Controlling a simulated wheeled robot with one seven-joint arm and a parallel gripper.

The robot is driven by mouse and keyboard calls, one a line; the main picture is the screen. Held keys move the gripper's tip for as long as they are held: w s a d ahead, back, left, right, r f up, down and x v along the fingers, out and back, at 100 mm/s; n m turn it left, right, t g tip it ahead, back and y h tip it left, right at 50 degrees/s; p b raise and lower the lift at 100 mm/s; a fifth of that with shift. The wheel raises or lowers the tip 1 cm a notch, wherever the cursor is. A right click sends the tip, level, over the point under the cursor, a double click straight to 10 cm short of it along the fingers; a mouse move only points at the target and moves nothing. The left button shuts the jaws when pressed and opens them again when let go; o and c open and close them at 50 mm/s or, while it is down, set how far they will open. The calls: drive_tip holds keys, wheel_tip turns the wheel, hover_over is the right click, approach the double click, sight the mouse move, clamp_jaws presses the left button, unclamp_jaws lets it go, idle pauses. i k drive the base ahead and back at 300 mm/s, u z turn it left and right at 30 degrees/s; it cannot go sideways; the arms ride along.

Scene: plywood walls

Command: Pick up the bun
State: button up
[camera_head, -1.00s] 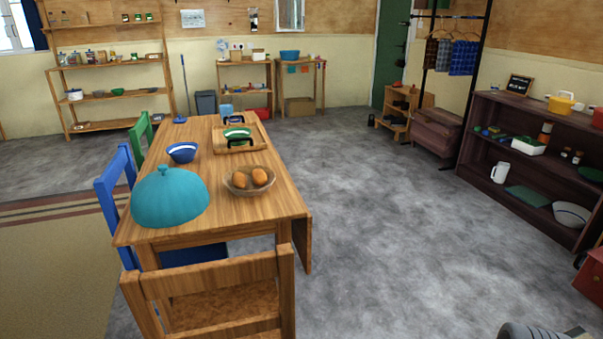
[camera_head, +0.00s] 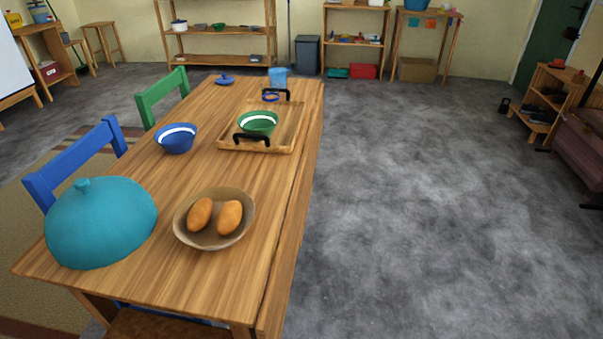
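Two orange-brown buns lie side by side in a shallow brown bowl (camera_head: 213,241) on the wooden table (camera_head: 270,210). The left bun (camera_head: 200,215) and the right bun (camera_head: 229,217) look alike in size and colour. The bowl stands near the table's front right part. My gripper does not show in the current head view.
A teal dome (camera_head: 100,222) sits left of the bowl. A blue bowl (camera_head: 176,138) and a tray (camera_head: 228,144) with a green bowl (camera_head: 258,122) stand farther back. Blue (camera_head: 75,165) and green (camera_head: 163,95) chairs line the left side. Floor right of the table is clear.

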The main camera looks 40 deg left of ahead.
sight(229, 217)
drive_tip(key=i, duration=0.95)
drive_tip(key=u, duration=4.35)
drive_tip(key=i, duration=0.1)
drive_tip(key=u, duration=0.25)
